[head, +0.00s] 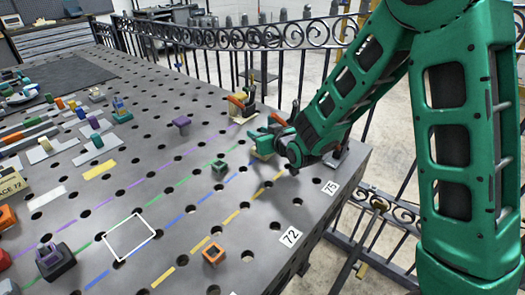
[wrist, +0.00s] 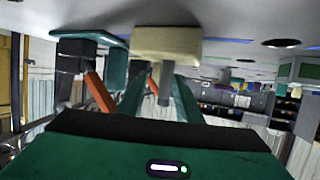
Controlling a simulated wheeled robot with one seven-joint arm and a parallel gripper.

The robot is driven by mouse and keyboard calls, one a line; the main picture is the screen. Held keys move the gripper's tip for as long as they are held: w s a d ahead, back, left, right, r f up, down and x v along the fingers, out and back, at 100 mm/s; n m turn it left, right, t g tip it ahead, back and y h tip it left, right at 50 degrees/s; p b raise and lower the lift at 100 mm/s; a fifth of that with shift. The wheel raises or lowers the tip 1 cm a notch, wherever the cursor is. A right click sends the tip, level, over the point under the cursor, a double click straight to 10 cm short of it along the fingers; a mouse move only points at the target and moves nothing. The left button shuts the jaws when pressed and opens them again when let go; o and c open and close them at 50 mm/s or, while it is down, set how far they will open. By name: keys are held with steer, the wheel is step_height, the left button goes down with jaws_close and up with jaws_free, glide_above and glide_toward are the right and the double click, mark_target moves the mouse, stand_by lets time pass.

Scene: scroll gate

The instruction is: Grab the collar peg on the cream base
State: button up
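In the wrist view, which shows the scene upside down, a cream base (wrist: 168,42) sits against the table with a grey peg (wrist: 165,76) standing out from it. My gripper (wrist: 158,88) is open, with one green finger on each side of the peg's line. I cannot tell whether either finger touches the peg. In the head view my gripper (head: 262,139) is low over the table near its right edge. The cream base (head: 262,155) shows just below the green fingers. The peg is mostly hidden there.
A holder with an orange bar (head: 238,102) stands just behind my gripper; an orange bar (wrist: 100,94) shows close left in the wrist view. A purple-topped peg (head: 181,123), a small green block (head: 219,166) and an orange block (head: 213,254) stand nearby. An iron fence (head: 215,40) runs behind the table.

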steer(key=shift+a, duration=0.1)
jaws_close()
steer(key=shift+r, duration=0.1)
